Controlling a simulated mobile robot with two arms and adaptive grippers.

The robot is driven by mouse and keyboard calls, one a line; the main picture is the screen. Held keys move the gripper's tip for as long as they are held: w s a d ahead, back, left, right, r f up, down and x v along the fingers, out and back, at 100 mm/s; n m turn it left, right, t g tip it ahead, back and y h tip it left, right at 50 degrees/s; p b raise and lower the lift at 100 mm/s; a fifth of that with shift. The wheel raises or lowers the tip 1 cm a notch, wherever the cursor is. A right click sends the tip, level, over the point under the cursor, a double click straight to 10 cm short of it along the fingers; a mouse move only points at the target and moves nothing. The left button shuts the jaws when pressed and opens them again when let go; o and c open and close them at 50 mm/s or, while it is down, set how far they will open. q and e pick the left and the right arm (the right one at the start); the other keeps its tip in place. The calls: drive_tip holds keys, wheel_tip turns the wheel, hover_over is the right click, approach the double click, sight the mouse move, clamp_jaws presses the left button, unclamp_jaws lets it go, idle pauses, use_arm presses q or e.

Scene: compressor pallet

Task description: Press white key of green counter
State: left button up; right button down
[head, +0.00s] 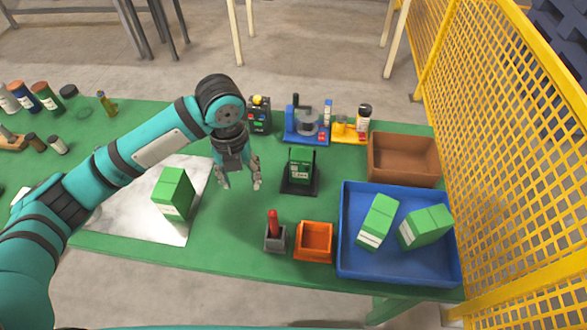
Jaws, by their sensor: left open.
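The green counter (301,170) stands upright on a dark base in the middle of the green table. It has a dark top and a small pale display on its front. Its white key is too small to make out for sure. My left gripper (238,182) is open and empty, pointing down over the table just left of the counter. It looks apart from the counter. My right gripper does not show.
A grey holder with a red handle (273,228) and an orange bin (314,240) stand in front. A blue tray (347,262) with green boxes and a brown bin (403,178) are at right. Devices (306,122) line the back. A green box (174,193) stands left. Yellow fence (510,130) borders the right.

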use_arm(q)
clamp_jaws()
idle(1.3)
